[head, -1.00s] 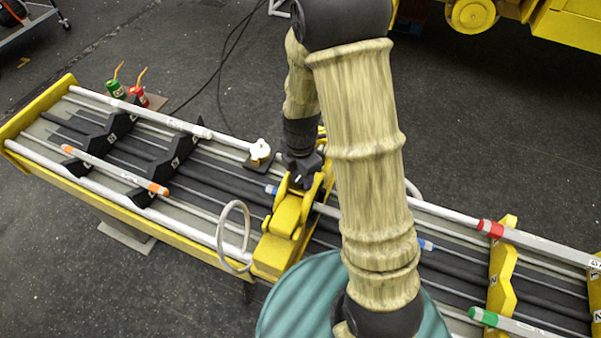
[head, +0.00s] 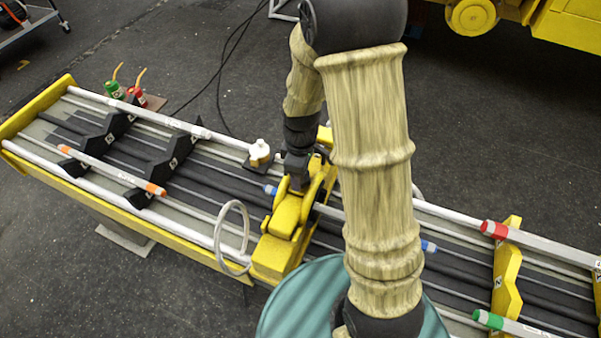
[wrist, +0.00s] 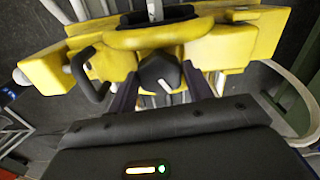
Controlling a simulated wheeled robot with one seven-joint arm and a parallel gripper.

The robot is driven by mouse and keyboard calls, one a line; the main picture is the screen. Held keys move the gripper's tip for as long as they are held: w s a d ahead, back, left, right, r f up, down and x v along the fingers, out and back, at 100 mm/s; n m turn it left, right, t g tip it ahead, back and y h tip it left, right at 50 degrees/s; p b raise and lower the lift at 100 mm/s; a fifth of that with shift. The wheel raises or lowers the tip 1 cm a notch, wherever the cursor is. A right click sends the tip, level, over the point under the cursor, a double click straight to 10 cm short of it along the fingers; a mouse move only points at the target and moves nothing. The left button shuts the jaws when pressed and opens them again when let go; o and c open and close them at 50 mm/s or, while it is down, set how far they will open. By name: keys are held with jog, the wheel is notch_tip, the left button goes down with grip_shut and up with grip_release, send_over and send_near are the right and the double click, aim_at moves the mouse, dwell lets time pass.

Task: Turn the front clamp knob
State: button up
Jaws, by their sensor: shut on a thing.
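The yellow clamp (head: 285,215) sits across the rails of the boom bench, and it fills the top of the wrist view (wrist: 140,40). A black knob (wrist: 158,70) with a white mark stands on the clamp's middle in the wrist view. My gripper (wrist: 161,88) has a dark finger on either side of this knob and is shut on it. In the head view my gripper (head: 297,178) points down at the clamp's far part, and the knob is hidden there.
A black handle (wrist: 90,78) juts from the clamp's left side in the wrist view. A white hoop (head: 232,235) stands left of the clamp. A white fitting (head: 259,152) is close to my wrist. A blue-banded tube passes through the clamp.

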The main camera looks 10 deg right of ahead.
jog(key=m, duration=0.6)
jog(key=shift+w+r+m, duration=0.1)
jog(key=shift+m, duration=0.2)
jog(key=m, duration=0.6)
jog(key=m+p, duration=0.2)
jog(key=m, duration=0.4)
jog(key=shift+r+m, duration=0.1)
jog(key=shift+m, duration=0.3)
jog(key=m+p, duration=0.2)
jog(key=m, duration=0.4)
jog(key=shift+p, duration=0.4)
jog(key=m+p, duration=0.3)
jog(key=m, duration=0.3)
jog(key=shift+m, duration=0.3)
jog(key=m+p, duration=0.3)
jog(key=m, duration=0.3)
jog(key=shift+p, duration=0.3)
jog(key=m+p, duration=0.2)
jog(key=m, duration=0.3)
jog(key=shift+m, duration=0.4)
jog(key=m, duration=0.6)
jog(key=shift+m, duration=0.3)
